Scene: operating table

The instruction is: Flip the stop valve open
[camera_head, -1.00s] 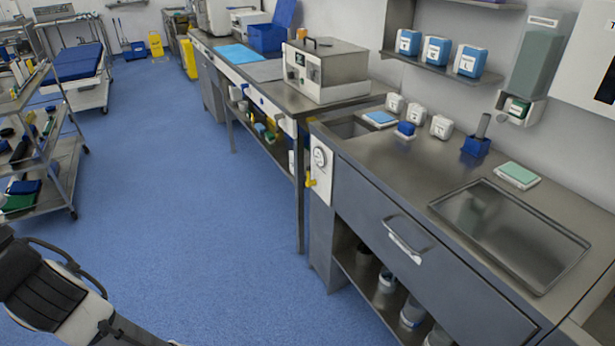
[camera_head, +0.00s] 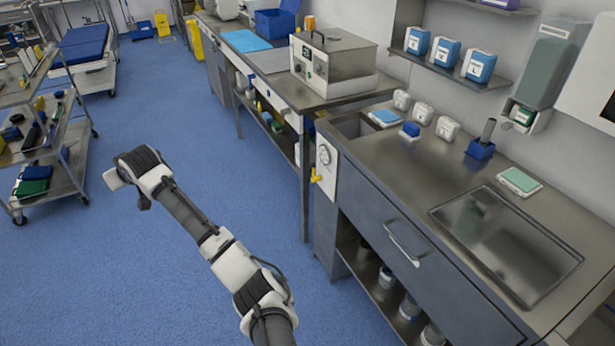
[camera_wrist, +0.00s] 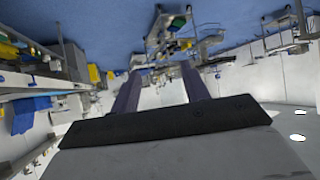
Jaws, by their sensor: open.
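The stop valve (camera_head: 316,175) shows in the head view as a small yellow handle low on a white panel (camera_head: 328,180). The panel is on the left end of the steel counter and carries a round gauge (camera_head: 324,154) above the valve. The handle is too small to tell its exact position. My gripper (camera_wrist: 161,70) shows in the wrist view with two dark fingers apart and nothing between them. In the head view my arm reaches over the floor, left of the valve and well apart from it. The fingers cannot be made out there.
The steel counter (camera_head: 385,160) with a drawer handle (camera_head: 405,245) runs along the right. A second bench (camera_head: 290,92) with a metal box (camera_head: 335,62) stands behind it. A cart (camera_head: 62,165) stands at left. The blue floor (camera_head: 250,215) before the valve is clear.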

